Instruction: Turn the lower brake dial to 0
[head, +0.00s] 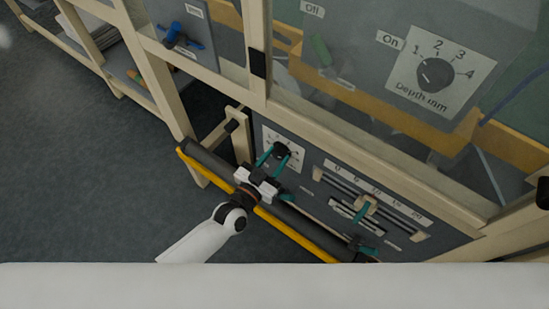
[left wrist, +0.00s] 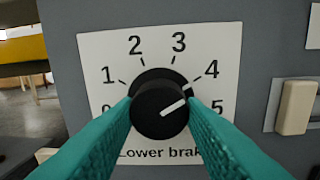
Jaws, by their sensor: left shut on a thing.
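The lower brake dial (left wrist: 160,108) is a black round knob on a white scale plate in the left wrist view. The 0 at lower left is partly hidden by a finger. In the head view the dial (head: 282,149) sits on the low grey panel. My left gripper (head: 273,157) is at the dial, its teal fingers on either side of the knob and shut on it.
A cream slider handle (left wrist: 297,106) stands right of the dial. The head view shows slots with sliders (head: 368,203) there, a dark roller with a yellow bar (head: 310,232) in front, and a depth dial (head: 436,74) higher up. Cream frame posts surround the panel.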

